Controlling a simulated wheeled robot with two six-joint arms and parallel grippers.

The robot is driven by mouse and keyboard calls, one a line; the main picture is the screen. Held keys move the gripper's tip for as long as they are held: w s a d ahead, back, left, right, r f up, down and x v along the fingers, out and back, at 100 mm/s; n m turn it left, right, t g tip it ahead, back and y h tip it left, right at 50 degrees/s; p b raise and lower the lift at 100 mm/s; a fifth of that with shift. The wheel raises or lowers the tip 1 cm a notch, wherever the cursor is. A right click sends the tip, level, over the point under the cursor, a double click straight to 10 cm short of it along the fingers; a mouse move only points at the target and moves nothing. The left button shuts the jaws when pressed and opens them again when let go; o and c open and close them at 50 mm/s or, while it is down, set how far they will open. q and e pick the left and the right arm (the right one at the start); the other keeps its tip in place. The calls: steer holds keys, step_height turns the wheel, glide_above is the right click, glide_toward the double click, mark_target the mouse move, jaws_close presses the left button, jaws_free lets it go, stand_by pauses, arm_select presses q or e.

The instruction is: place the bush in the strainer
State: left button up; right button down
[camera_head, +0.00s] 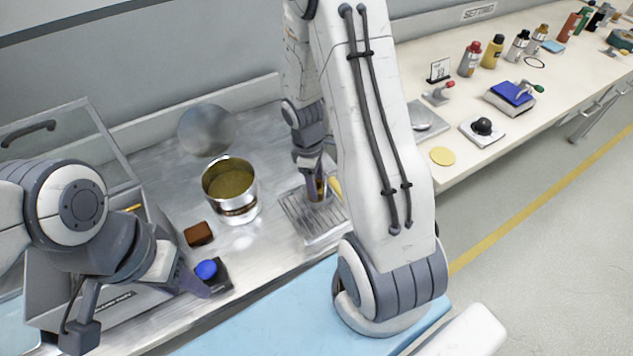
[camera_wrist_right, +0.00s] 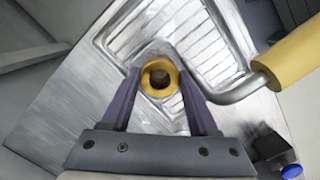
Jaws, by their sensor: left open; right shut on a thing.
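The bush is a brass-coloured ring (camera_wrist_right: 158,77) with a dark hole, between the fingertips of my right gripper (camera_wrist_right: 160,80) in the right wrist view. My right gripper (camera_head: 318,190) is shut on it, over the strainer. The strainer (camera_head: 306,224) is a slotted metal tray with a yellow handle (camera_head: 335,187); in the right wrist view its slotted floor (camera_wrist_right: 187,45) and bent handle rod show beyond the bush. I cannot tell whether the bush touches the strainer floor. My left gripper (camera_head: 190,284) is open at lower left, near a blue knob (camera_head: 206,269).
A metal pot (camera_head: 231,190) of amber liquid stands left of the strainer. A brown block (camera_head: 199,234) lies in front of it. A grey box (camera_head: 75,285) with a clear lid stands at left. Several bottles and small items line the right counter (camera_head: 455,165).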

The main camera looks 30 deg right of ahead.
steer(key=shift+f, duration=0.15)
steer(key=shift+c, duration=0.8)
jaws_free()
steer(key=shift+r, duration=0.35)
step_height(320, 180, up, 12)
steer(key=w+a+p, duration=0.1)
steer(key=p, duration=0.1)
steer(key=s+a+r+t, duration=0.1)
steer(key=s+a+r, duration=0.1)
steer(key=a, duration=0.4)
steer(key=s+a+r, duration=0.2)
steer(key=a, duration=0.4)
steer(key=s+a+r+m+y, duration=0.1)
steer(key=s+a+r+y, duration=0.1)
steer(key=s+a, duration=0.8)
steer(key=s+r, duration=0.1)
steer(key=s, duration=0.2)
steer(key=shift+s+r, duration=0.3)
steer(key=shift+r, duration=0.1)
